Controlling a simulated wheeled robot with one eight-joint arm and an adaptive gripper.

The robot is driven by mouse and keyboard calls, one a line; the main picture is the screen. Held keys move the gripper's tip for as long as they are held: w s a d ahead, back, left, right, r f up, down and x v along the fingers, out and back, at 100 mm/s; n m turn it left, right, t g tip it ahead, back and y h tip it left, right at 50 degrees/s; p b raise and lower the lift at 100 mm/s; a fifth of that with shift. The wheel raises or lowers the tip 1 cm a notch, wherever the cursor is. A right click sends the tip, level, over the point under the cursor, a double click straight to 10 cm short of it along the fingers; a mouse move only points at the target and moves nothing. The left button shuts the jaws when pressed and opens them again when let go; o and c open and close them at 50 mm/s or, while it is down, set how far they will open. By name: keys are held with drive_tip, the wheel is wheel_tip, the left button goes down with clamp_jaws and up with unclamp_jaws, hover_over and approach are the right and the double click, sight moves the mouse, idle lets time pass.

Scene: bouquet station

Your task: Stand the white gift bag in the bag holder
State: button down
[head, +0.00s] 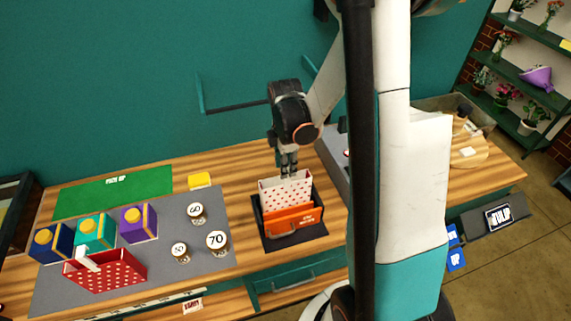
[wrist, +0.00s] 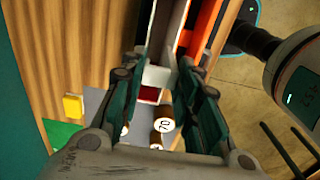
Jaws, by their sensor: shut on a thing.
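The white gift bag (head: 287,187) with red dots is upright in the head view, behind the orange front panel of the bag holder (head: 293,219). Its lower part is hidden by that panel, so I cannot tell whether its bottom rests on the holder's base. My gripper (head: 289,175) points down at the bag's top edge and is shut on it. In the wrist view the fingers of my gripper (wrist: 162,82) close around the pale bag edge (wrist: 156,78), beside the orange panel (wrist: 206,30).
A grey mat (head: 185,262) left of the holder carries a red dotted bag (head: 115,271), several coloured boxes and numbered jars, one marked 70 (head: 217,242). A green mat (head: 115,190) and yellow block (head: 199,181) lie behind. Bare wood (head: 240,185) shows left of my gripper.

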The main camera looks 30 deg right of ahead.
drive_tip(key=c, duration=1.1)
unclamp_jaws()
drive_tip(key=shift+r, duration=0.1)
wheel_tip(320, 180, up, 12)
drive_tip(key=shift+f, duration=0.1)
